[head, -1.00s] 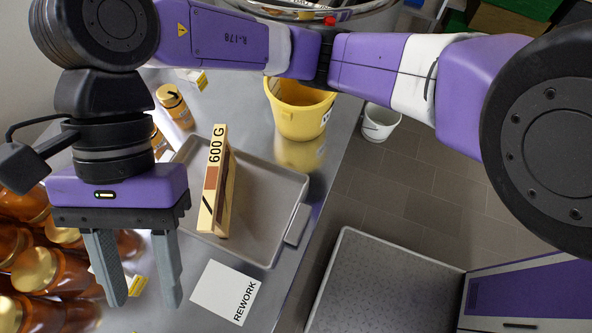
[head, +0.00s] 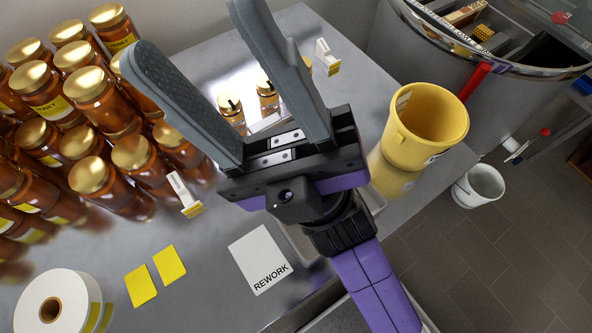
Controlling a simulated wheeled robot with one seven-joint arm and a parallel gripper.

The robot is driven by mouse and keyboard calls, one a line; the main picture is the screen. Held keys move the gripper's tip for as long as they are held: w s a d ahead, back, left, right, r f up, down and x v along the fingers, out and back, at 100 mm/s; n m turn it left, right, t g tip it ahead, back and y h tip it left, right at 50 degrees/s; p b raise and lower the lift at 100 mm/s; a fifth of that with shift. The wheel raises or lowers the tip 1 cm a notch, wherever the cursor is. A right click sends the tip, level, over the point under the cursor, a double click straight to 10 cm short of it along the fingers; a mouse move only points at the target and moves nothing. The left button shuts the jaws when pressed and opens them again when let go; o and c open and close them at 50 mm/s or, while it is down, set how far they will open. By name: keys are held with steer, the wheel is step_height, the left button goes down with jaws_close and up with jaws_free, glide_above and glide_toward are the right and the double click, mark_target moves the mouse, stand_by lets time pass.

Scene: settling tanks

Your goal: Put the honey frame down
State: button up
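My gripper (head: 200,30) is open, and nothing shows between its two grey fingers, which point up and left in the picture over the steel table. The wooden frame marked 600 G, seen standing in the grey tray a second ago, does not show now; my gripper and arm cover most of the tray (head: 301,243). Only bits of the tray's rim show beside my wrist. I cannot tell how the frame stands now.
Stacked honey jars (head: 88,175) crowd the left. A yellow bucket (head: 434,118) stands at the table's right edge, near a round metal drum (head: 480,75) holding wooden pieces. A REWORK card (head: 258,258), yellow cards (head: 140,286) and a label roll (head: 58,305) lie in front.

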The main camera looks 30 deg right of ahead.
steer(key=w+d+f+m+t+h, duration=0.1)
steer(key=d+f+m+t+h, duration=0.3)
steer(key=m+h, duration=0.55)
steer(key=d+f+m+t+h, duration=0.1)
steer(key=f+m+h, duration=0.6)
steer(key=m+h, duration=0.3)
steer(key=s+d+f+m+g+h, duration=0.1)
steer(key=s+d+f+g, duration=0.2)
steer(key=f, duration=0.4)
steer(key=s+d+f+m+g+h, duration=0.1)
steer(key=s+d+f+m+g, duration=0.1)
steer(key=s+f, duration=0.4)
steer(key=s+d+f+m+g+h, duration=0.1)
steer(key=s+d+f+m+g, duration=0.1)
steer(key=f+g, duration=0.4)
step_height(320, 180, down, 4)
steer(key=shift+s+d+f+g, duration=0.1)
steer(key=shift+s+d+g, duration=0.2)
steer(key=shift+s+d, duration=0.75)
steer(key=shift+s+a+h, duration=0.1)
steer(key=shift+a+h, duration=0.05)
steer(key=shift+h, duration=0.1)
